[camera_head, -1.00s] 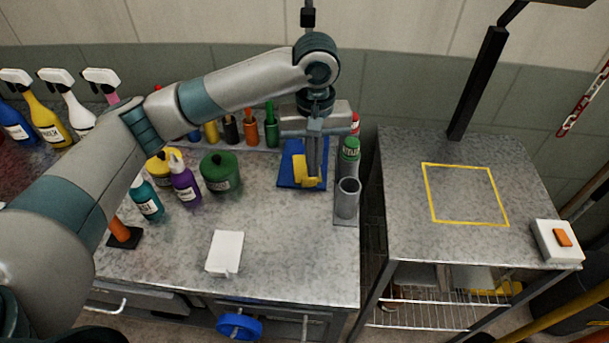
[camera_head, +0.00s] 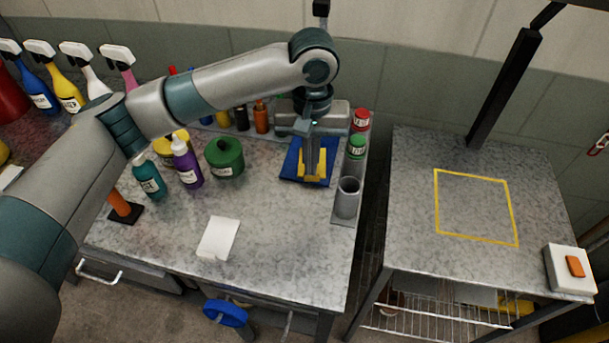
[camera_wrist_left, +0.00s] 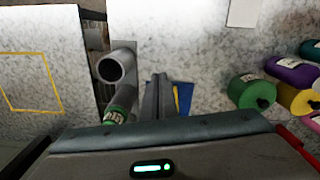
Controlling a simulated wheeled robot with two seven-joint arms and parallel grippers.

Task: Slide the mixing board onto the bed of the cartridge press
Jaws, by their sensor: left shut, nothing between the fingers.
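A flat blue board (camera_head: 290,172) with a yellow piece (camera_head: 318,176) on it lies towards the back right of the left worktop. A plain white flat board or sheet (camera_head: 218,238) lies nearer the front; I cannot tell for sure which is the mixing board. My left gripper (camera_head: 312,172) points down over the blue board, shut and empty, hiding part of it. In the left wrist view its fingers (camera_wrist_left: 158,97) are beside the blue board's edge (camera_wrist_left: 185,96). The right table's yellow-outlined square (camera_head: 476,207), probably the press bed, is empty. My right gripper is not in view.
A grey open cylinder (camera_head: 347,198) and a green-capped bottle (camera_head: 356,147) stand right of the gripper. A green pot (camera_head: 224,158) and a purple bottle (camera_head: 186,164) stand left. A gap separates the two tables. A white box with an orange button (camera_head: 570,270) sits at the right table's corner.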

